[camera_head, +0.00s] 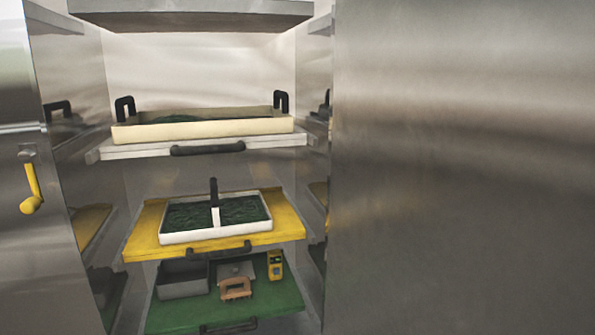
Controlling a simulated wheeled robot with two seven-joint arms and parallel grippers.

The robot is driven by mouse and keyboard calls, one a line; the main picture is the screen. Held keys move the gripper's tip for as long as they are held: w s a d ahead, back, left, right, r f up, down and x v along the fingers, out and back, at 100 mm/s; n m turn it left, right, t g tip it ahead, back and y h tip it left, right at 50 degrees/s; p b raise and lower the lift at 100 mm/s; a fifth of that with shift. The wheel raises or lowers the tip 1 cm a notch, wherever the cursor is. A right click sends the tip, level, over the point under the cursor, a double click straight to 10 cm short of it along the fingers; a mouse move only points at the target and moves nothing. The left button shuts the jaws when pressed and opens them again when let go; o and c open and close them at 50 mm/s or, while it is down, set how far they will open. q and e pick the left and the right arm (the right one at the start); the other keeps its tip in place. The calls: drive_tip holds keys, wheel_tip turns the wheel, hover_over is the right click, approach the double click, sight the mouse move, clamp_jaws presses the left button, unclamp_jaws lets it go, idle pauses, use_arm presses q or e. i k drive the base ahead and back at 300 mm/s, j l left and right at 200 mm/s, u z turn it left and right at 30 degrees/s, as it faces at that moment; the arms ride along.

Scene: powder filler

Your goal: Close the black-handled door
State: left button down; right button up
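No door with a black handle can be picked out for certain. A large plain steel panel (465,170) fills the right side, and no handle shows on it. I cannot tell whether it is a door or a fixed wall. On the left, another steel panel (30,110) carries a yellow lever handle (31,190) that hangs down. Between the two panels a tall compartment stands open with its shelves showing. Neither of my grippers is in view.
The upper shelf (200,149) has a black front handle and holds a cream tray (205,130). A yellow shelf (285,222) below bears a white divided tray (215,237). A green shelf (180,317) holds a grey bin (183,285) and small tools.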

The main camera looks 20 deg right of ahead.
sight(460, 192)
drive_tip(key=l+u, duration=0.1)
drive_tip(key=l, duration=0.5)
drive_tip(key=k+l, duration=0.1)
drive_tip(key=l, duration=0.45)
drive_tip(key=l+u, duration=0.15)
drive_tip(key=l, duration=0.45)
drive_tip(key=k+l+u, duration=0.1)
drive_tip(key=l, duration=0.45)
drive_tip(key=k+l+u, duration=0.1)
drive_tip(key=l, duration=0.45)
